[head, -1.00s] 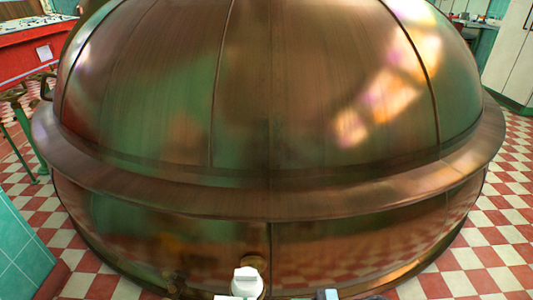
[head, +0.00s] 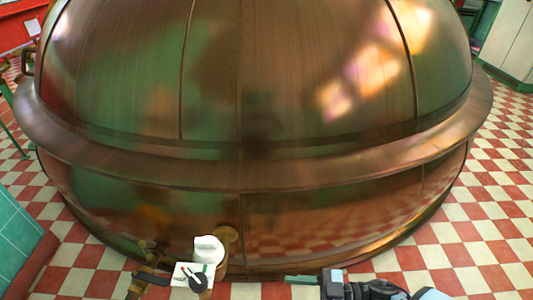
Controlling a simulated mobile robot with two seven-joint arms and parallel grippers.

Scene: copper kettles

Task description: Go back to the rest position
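My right gripper (head: 302,280) shows at the bottom edge of the head view, right of centre, with its arm coming in from the right. A thin dark greenish finger-like part points left, in front of the kettle's foot. I cannot make out two separate fingers, so open or shut is unclear. I see nothing held in it. My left gripper is not in view. The large copper kettle (head: 300,110) fills most of the view.
Checkered floor (head: 490,230) is clear at the right. A green tiled block (head: 18,235) stands at the left.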

